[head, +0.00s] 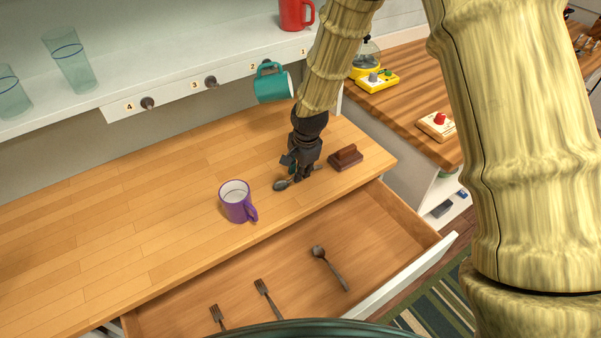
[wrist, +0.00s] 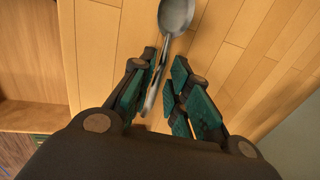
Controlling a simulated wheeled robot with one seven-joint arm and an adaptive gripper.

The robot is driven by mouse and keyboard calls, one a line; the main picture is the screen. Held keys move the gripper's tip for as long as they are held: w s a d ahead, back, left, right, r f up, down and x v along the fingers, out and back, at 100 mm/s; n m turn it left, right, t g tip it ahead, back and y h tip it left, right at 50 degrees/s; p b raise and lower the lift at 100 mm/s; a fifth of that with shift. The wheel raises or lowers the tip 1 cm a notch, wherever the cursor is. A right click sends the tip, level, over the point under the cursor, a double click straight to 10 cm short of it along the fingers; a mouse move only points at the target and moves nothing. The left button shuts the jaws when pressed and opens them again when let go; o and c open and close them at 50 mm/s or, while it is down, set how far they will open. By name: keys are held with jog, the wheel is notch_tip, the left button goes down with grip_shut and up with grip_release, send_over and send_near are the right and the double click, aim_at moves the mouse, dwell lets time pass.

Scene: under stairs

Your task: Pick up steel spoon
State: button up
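A steel spoon (head: 281,186) lies on the wooden counter, its bowl toward the left and part of its handle hidden by my gripper. My gripper (head: 299,175) points down at the counter over that handle. In the wrist view, the spoon (wrist: 175,14) has its bowl at the top, and its handle runs down between the fingers of my gripper (wrist: 164,62), close to the left finger. The fingers are apart, with a gap on the right side of the handle. I cannot tell whether the left finger touches it. Another spoon (head: 329,266) lies in the open drawer.
A purple mug (head: 236,203) stands left of my gripper, and a brown block (head: 346,157) sits close on its right. A teal mug (head: 272,85) hangs behind. The open drawer (head: 375,225) holds forks (head: 266,297) in front. The counter's left is clear.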

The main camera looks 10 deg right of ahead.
jog(key=shift+w+f, duration=0.1)
jog(key=shift+f, duration=0.6)
jog(key=shift+c, duration=0.4)
grip_shut()
jog(key=shift+r, duration=0.1)
jog(key=shift+r+b, duration=0.55)
jog(key=shift+r, duration=0.65)
jog(key=s+d+r+b, duration=0.1)
jog(key=s+b, duration=0.1)
jog(key=s, duration=0.6)
jog(key=s+d+r+b, duration=0.1)
jog(key=s+b, duration=0.1)
jog(key=s, duration=0.5)
jog(key=shift+s+r, duration=0.25)
jog(key=shift+s, duration=0.15)
jog(key=shift+d, duration=0.1)
